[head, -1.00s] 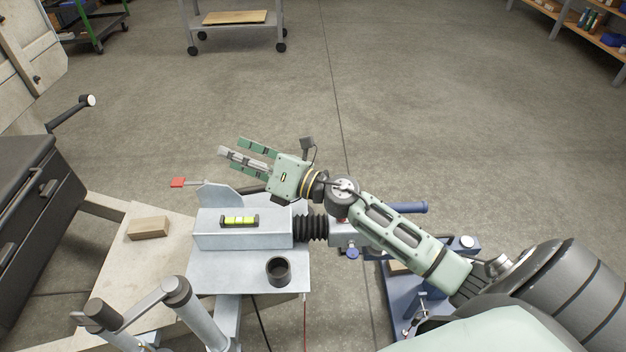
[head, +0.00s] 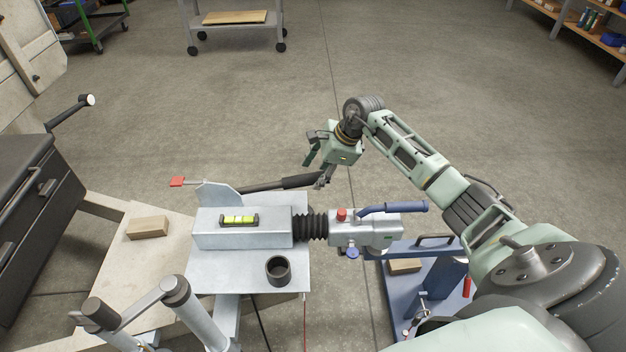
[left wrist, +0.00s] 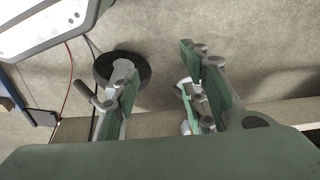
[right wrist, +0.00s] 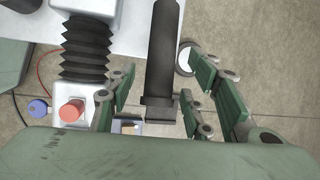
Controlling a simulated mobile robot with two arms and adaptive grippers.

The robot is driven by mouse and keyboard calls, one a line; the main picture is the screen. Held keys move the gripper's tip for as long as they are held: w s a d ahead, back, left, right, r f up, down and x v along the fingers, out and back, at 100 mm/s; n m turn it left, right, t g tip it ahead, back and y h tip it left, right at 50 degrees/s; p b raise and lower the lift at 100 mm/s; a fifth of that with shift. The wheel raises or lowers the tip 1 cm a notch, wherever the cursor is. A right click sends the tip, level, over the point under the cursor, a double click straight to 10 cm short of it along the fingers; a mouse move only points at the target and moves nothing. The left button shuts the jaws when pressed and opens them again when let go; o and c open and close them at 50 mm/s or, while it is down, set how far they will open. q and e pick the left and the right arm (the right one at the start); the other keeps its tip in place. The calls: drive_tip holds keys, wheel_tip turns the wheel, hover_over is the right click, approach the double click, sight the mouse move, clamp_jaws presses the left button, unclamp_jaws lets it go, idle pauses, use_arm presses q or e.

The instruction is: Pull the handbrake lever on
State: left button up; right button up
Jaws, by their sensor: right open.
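The handbrake lever (head: 255,187) lies low, nearly level, along the far side of the grey metal drawbar housing (head: 215,236). Its black grip (head: 300,181) points right. My right gripper (head: 316,166) is at the free end of this grip, fingers pointing down and left. In the right wrist view the black grip (right wrist: 163,45) shows between the spread fingers of my right gripper (right wrist: 160,88), with gaps at the sides. The gripper is open and not closed on it. My left gripper (left wrist: 158,75) shows only in the left wrist view, open and empty.
Right of the black bellows (head: 310,227) is the coupling head (head: 350,232) with a blue handle (head: 395,207) and a red button (head: 342,214). A blue stand (head: 400,290) is below it. A wooden block (head: 148,228) lies left.

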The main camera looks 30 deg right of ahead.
drive_tip(key=shift+x, duration=1.85)
use_arm(q)
drive_tip(key=shift+w+r, duration=0.15)
drive_tip(key=shift+r, duration=0.8)
use_arm(e)
clamp_jaws()
drive_tip(key=shift+r, duration=0.1)
